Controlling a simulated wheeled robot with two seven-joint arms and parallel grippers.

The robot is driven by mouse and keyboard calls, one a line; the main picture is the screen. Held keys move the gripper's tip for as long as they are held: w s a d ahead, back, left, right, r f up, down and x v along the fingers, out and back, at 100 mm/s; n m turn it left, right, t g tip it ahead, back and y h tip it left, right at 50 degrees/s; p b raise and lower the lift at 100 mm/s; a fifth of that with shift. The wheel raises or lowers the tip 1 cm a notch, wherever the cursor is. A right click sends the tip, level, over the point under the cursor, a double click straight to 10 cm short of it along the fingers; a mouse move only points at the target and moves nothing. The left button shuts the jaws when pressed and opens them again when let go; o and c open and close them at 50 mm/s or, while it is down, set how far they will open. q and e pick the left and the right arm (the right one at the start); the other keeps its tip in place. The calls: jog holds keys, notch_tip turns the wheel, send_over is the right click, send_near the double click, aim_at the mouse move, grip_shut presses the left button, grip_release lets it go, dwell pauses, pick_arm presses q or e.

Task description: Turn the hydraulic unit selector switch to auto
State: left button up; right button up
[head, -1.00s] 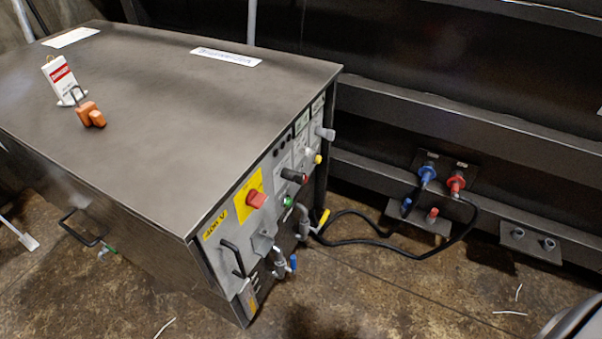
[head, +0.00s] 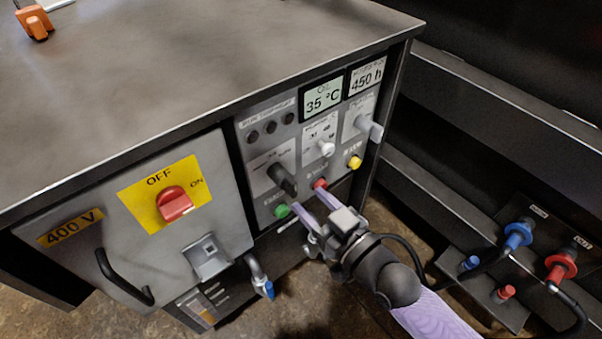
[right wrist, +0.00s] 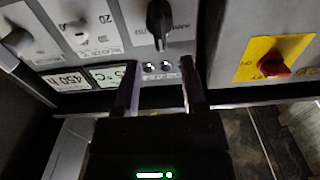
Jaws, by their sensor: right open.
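The hydraulic unit's control panel (head: 300,150) faces me. My right gripper (head: 307,199) is open and empty in front of the lower panel, near the black knob and the green and red buttons. In the right wrist view its two fingers (right wrist: 160,68) stand apart, with the knob beyond their tips. I cannot tell any contact. My left gripper is not in view.
A red main switch (head: 174,203) on a yellow OFF/ON plate is left of the knob. A white knob (head: 325,148), a grey lever (head: 370,127) and a yellow button (head: 355,162) are to the right. Blue and red hose couplings (head: 518,235) lie at far right.

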aim_at(295, 188)
jog(key=b+x, duration=0.1)
jog(key=x, duration=0.3)
jog(key=b+x, duration=0.1)
jog(key=x, duration=0.1)
jog(key=shift+w+a+f+b, duration=0.2)
jog(key=shift+a+f+b, duration=0.05)
jog(key=shift+f+b, duration=0.1)
jog(key=shift+w+a+r, duration=0.2)
jog(key=shift+w+a, duration=0.1)
jog(key=shift+w, duration=0.15)
jog(key=shift+c, duration=0.2)
grip_shut()
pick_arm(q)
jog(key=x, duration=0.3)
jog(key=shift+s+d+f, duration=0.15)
